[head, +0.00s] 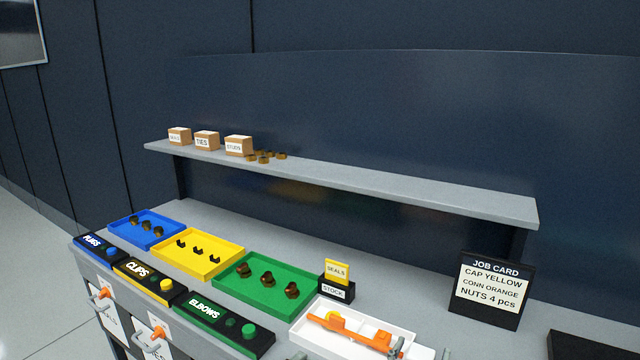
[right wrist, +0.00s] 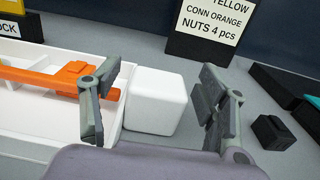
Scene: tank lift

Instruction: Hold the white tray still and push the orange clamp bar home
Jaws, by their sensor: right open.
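The white tray (head: 398,329) stands at the front of the bench in the head view, its near side cut off by the frame. In the right wrist view the bar (right wrist: 38,79) runs to behind one finger. My right gripper (right wrist: 157,90) is open around a white block (right wrist: 155,101) at the tray's right end, with a visible gap to the far finger. A small grey piece at the head view's bottom edge may be my left gripper (head: 298,356); its jaws are not readable.
Blue (head: 122,231), yellow (head: 170,259) and green (head: 228,282) parts trays stand to the left. A seals stock stand (head: 338,290) is behind the white tray. A job card (head: 490,290) stands behind on the right. A small black block (right wrist: 273,132) lies right of my right gripper.

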